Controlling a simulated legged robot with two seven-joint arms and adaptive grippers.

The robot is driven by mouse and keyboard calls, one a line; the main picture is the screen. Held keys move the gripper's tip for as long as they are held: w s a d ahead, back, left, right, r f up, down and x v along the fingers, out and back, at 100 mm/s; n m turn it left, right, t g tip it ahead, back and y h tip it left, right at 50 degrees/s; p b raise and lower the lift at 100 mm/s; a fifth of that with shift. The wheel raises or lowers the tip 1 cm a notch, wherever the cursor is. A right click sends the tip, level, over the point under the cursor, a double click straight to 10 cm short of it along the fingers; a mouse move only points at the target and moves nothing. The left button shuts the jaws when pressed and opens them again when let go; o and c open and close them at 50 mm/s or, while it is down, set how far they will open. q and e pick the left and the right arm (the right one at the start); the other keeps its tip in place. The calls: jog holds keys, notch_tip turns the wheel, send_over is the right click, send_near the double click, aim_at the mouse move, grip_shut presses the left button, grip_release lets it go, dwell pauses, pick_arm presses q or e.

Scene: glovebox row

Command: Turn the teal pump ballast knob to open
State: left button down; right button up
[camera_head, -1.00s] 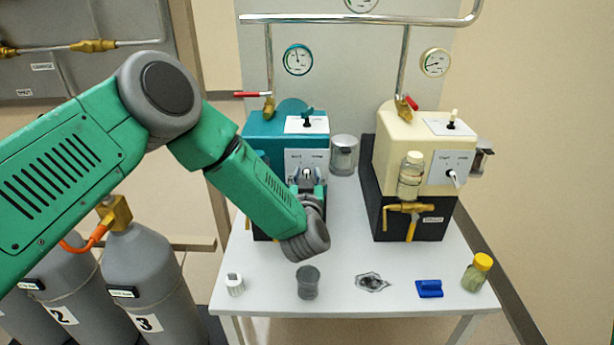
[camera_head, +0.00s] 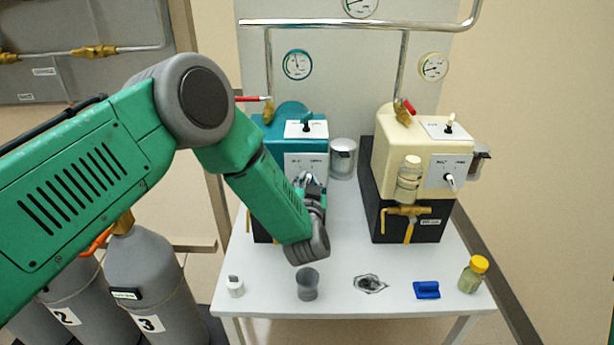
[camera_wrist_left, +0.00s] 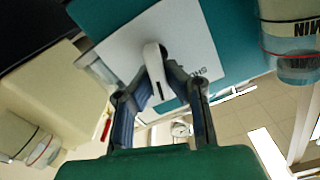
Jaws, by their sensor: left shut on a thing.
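The teal pump (camera_head: 262,128) stands on the left of the white table, with a white plate (camera_head: 305,160) on its front. My left gripper (camera_head: 310,184) reaches this plate from the front and hides most of the ballast knob in the head view. In the left wrist view, the pale knob (camera_wrist_left: 154,62) with a dark line on it stands out from the white plate (camera_wrist_left: 140,35). The fingertips of my left gripper (camera_wrist_left: 160,78) are closed on it from both sides. My right gripper is in neither view.
A cream pump (camera_head: 398,150) on a black base stands to the right. A metal canister (camera_head: 343,160) is between the pumps. A grey cup (camera_head: 307,284), a white cap (camera_head: 235,287), a blue block (camera_head: 427,290) and a yellow-lidded jar (camera_head: 473,274) line the table's front. Grey cylinders (camera_head: 150,270) stand left.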

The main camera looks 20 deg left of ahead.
pick_arm(q)
jog(key=shift+d+f+m+p, duration=0.1)
jog(key=shift+d+m+p, duration=0.1)
jog(key=shift+m, duration=0.4)
jog(key=shift+d+m+p, duration=0.1)
jog(key=shift+m+p, duration=0.05)
jog(key=shift+m, duration=0.45)
jog(key=shift+a+f, duration=0.1)
jog(key=c, duration=1.6)
grip_release()
jog(key=v, duration=1.2)
